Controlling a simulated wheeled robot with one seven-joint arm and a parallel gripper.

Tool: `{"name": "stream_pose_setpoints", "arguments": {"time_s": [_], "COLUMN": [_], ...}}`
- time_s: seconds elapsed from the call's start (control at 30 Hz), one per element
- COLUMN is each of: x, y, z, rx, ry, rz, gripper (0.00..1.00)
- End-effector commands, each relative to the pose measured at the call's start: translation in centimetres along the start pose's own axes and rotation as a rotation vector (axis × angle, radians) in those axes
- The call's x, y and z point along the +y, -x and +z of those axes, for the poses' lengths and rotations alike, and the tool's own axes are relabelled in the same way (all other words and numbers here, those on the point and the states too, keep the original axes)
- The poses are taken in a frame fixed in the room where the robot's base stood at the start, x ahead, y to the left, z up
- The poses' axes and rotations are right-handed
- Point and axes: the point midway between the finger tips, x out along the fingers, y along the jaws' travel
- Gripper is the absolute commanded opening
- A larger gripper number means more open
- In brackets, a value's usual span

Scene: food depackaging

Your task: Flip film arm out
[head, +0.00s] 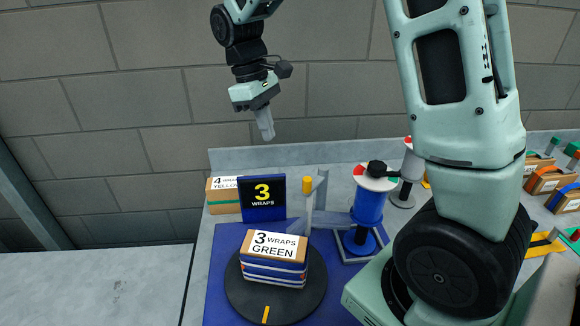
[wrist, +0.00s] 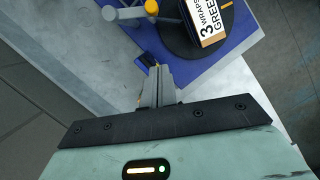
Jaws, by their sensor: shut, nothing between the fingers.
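A grey upright post with a yellow top (head: 308,190) stands at the back of the blue base, just right of the turntable; I take it for the film arm's pivot. A short grey bar (head: 320,187) is beside its top. In the wrist view the yellow knob (wrist: 152,7) shows at the top edge, with a grey bar (wrist: 128,14) beside it. The blue film roll (head: 368,205) stands upright on a grey stand to the right. My gripper (head: 267,136) is shut and empty, pointing down above the base's back side; its fingers (wrist: 158,72) show apart from the knob.
A box labelled 3 wraps green (head: 275,263) sits on the dark turntable (head: 312,293). A 3 wraps sign (head: 263,198) stands behind it, with a yellow-labelled box (head: 222,196) farther left. More boxes (head: 543,180) lie far right. The left table (head: 90,285) is clear.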

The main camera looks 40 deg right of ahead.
Motion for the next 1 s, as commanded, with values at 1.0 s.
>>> {"name": "stream_pose_setpoints", "arguments": {"time_s": [1.0], "x": [0.0], "y": [-10.7], "z": [1.1], "rx": [0.004], "ry": [-0.002], "rz": [0.001], "gripper": [0.0]}}
